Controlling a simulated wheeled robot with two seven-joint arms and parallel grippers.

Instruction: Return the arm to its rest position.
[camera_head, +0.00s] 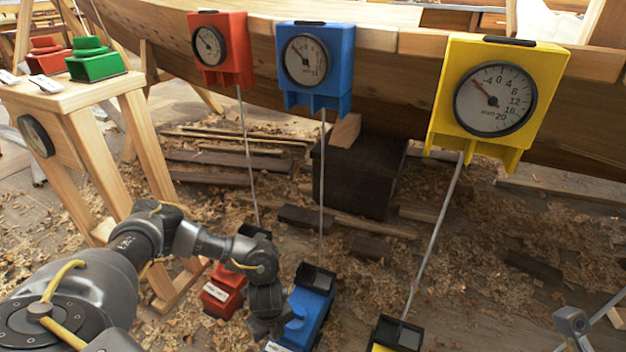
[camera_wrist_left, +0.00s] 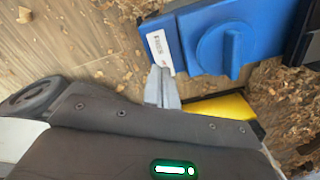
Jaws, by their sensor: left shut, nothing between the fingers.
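My left arm comes in from the left in the head view, bent downward. My left gripper (camera_head: 267,318) hangs beside the blue base unit (camera_head: 314,304), at its left side. In the left wrist view my left gripper (camera_wrist_left: 160,84) is shut and empty. Its fingertips are close to the white label on the blue base unit (camera_wrist_left: 205,40), which has a round blue knob; I cannot tell whether they touch. The red base unit (camera_head: 222,292) is just left of the gripper. My right gripper is not in view.
Red (camera_head: 221,77), blue (camera_head: 343,68) and yellow (camera_head: 446,105) dial gauges hang on the wooden hull (camera_head: 385,90), with rods running down to the base units. A wooden stand (camera_head: 85,97) holding red and green blocks is at the left. Shavings cover the floor.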

